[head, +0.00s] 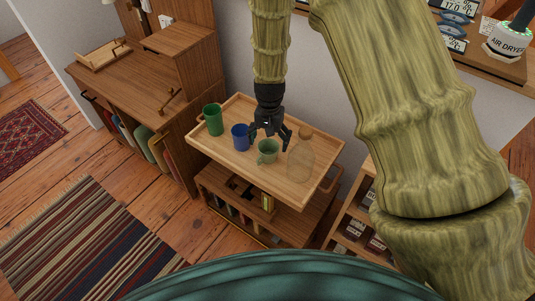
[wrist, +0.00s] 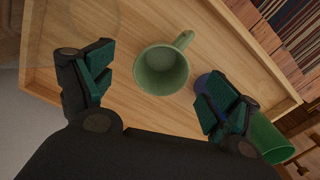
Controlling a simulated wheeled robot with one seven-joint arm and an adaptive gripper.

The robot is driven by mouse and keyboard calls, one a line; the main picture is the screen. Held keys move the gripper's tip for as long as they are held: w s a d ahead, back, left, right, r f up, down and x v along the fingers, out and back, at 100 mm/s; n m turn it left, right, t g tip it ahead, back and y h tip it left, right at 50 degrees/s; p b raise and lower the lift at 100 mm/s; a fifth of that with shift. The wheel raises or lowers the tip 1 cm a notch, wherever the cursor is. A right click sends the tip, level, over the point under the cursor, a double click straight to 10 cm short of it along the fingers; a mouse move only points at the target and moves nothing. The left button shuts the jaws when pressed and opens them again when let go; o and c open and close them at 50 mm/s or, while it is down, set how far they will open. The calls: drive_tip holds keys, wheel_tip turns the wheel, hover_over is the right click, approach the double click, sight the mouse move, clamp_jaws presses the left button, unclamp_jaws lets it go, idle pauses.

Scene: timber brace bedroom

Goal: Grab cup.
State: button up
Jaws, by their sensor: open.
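Three cups stand on a wooden tray-topped cart (head: 238,163). The tall green cup (head: 213,120) is at the left, the blue cup (head: 241,137) is in the middle, and the pale green cup (head: 267,152) is at the right. My gripper (head: 270,138) is open and empty above the tray, over the blue and pale green cups. In the wrist view the pale green cup (wrist: 162,70) lies ahead between the spread fingers, with its handle pointing up and right. The right finger partly hides the blue cup (wrist: 203,84). The green cup (wrist: 268,137) shows beyond that finger.
A clear glass bottle (head: 301,158) stands on the tray right of the pale green cup. The tray has a raised wooden rim. A wooden desk (head: 130,82) is at the left, and a shelf unit (head: 350,213) is at the right.

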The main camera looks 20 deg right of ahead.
sight(268, 149)
drive_tip(key=shift+w+f+p, duration=0.2)
drive_tip(key=shift+f, duration=1.25)
drive_tip(key=shift+w+f+p, duration=0.15)
drive_tip(key=shift+f, duration=1.25)
drive_tip(key=c, duration=1.3)
